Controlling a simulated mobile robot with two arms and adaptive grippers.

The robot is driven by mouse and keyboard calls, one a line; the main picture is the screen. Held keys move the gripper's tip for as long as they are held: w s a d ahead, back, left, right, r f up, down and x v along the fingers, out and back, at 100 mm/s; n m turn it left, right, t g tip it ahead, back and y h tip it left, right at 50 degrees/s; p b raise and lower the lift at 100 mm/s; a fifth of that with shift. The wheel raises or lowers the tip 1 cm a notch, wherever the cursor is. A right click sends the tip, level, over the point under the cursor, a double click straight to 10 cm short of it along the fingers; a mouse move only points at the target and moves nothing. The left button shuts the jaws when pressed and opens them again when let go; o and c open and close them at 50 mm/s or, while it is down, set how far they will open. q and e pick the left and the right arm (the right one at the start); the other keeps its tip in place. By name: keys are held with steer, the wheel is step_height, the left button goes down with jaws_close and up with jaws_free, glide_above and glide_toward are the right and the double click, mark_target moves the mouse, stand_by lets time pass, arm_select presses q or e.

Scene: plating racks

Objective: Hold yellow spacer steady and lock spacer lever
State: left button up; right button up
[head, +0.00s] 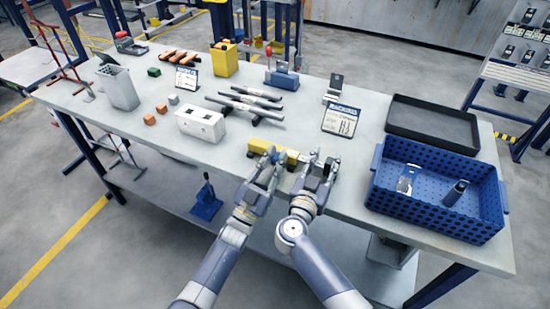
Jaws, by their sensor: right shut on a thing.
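The yellow spacer (257,147) lies near the front edge of the table in the head view, a long yellow bar running left to right. My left gripper (273,157) is at the middle of the spacer with its fingers over it; the picture is too small to tell whether they clamp it. My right gripper (322,162) is at the right end of the spacer, shut on a part there. The fingers hide most of that end, and I cannot make out the lever clearly.
A blue perforated crate (383,207) holding small items stands close on the right, with a black tray (432,128) behind it. A white block with holes (201,124) stands left of the spacer. A sign (340,120) and dark bars (243,107) are behind.

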arm_select(q)
steer(key=shift+o, duration=1.3)
steer(key=v, duration=1.2)
steer(key=shift+f, duration=0.1)
arm_select(e)
steer(key=o, duration=1.4)
steer(key=shift+s, duration=0.1)
